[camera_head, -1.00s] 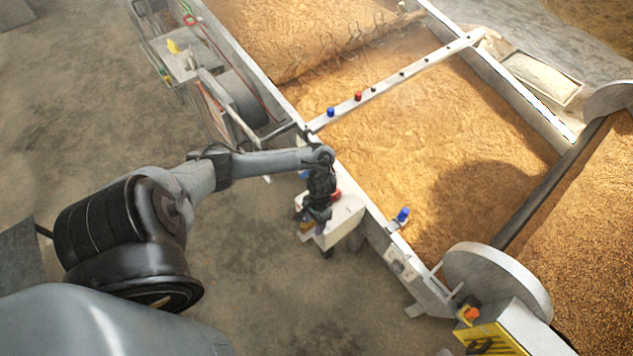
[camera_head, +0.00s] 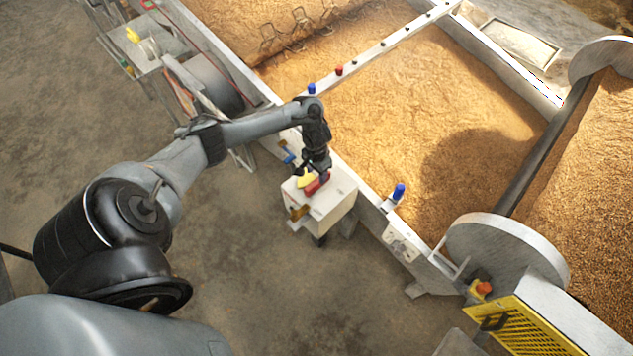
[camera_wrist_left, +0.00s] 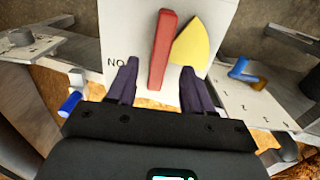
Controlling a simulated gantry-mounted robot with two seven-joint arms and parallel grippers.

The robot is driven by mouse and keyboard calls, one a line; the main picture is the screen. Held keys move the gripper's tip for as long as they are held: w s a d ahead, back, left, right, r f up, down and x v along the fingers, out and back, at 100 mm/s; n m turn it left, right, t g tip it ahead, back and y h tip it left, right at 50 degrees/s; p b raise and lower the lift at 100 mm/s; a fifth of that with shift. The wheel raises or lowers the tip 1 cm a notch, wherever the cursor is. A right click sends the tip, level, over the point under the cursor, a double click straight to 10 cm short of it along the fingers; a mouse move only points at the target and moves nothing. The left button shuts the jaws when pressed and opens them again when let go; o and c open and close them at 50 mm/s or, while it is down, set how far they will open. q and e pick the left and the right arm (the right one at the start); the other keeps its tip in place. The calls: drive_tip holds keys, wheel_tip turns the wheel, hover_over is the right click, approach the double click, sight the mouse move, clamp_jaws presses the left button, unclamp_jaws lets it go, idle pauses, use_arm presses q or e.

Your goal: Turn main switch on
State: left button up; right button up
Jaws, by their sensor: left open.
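The main switch is a red handle (camera_wrist_left: 162,50) on a white box (camera_head: 334,204), with a yellow piece (camera_wrist_left: 190,46) beside it. In the head view the red handle (camera_head: 317,184) and yellow piece (camera_head: 304,179) show on top of the box, partly behind my gripper. My left gripper (camera_head: 312,172) is just above the box. In the wrist view my left gripper (camera_wrist_left: 155,75) is open, one finger on each side of the handle's near end; I cannot tell whether they touch it. The letters "NO" show on the box by the left finger. My right gripper is not in view.
A large grain bed (camera_head: 440,110) lies behind the box, edged by a metal rail (camera_head: 368,205) with a blue knob (camera_head: 398,191). A yellow machine panel (camera_head: 515,325) stands at the lower right. The floor (camera_head: 270,290) in front is clear.

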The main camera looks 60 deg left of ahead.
sight(316, 181)
use_arm(q)
drive_tip(key=shift+f+b, duration=0.8)
drive_tip(key=shift+f, duration=1.8)
clamp_jaws()
